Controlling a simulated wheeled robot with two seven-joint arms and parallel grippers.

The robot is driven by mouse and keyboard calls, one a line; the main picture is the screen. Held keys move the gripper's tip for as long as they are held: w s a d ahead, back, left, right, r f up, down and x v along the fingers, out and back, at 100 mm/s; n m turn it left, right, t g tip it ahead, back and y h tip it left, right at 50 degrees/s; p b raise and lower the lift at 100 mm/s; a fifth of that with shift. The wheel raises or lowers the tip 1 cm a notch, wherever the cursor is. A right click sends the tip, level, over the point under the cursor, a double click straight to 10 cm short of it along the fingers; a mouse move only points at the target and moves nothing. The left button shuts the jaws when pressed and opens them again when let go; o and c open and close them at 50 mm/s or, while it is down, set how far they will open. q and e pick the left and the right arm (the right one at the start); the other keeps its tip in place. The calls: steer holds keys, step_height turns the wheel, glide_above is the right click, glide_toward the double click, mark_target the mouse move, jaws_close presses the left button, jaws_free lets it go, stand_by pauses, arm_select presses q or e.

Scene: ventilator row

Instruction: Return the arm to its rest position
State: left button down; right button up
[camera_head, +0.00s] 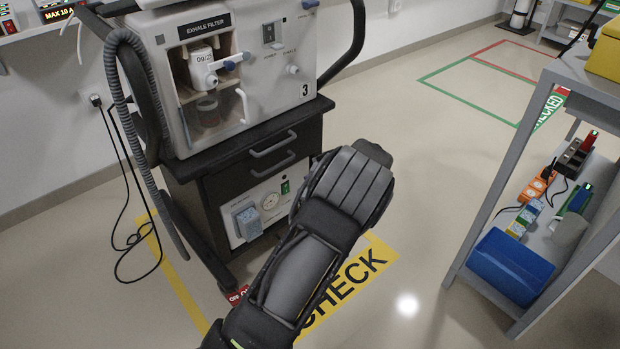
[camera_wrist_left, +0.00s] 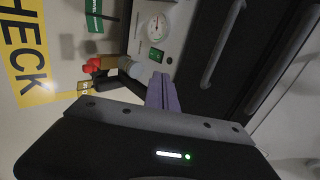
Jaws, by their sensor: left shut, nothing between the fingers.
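My left arm (camera_head: 310,250) reaches up from the bottom of the head view, in front of the ventilator cart. Its gripper is hidden behind the arm there. In the left wrist view my left gripper (camera_wrist_left: 162,80) shows two purple-grey fingers close together, shut with nothing between them. They point toward the cart's lower panel with its round gauge (camera_wrist_left: 158,25) and green switch (camera_wrist_left: 155,57). I cannot tell how far apart fingers and panel are. My right gripper is in neither view.
The ventilator (camera_head: 245,75) stands on a black drawer cart (camera_head: 235,183); a hose and cables hang at its left. Dark drawer handles (camera_wrist_left: 223,45) are near the gripper. At right stands a grey shelf (camera_head: 497,190) with a blue bin (camera_head: 510,268).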

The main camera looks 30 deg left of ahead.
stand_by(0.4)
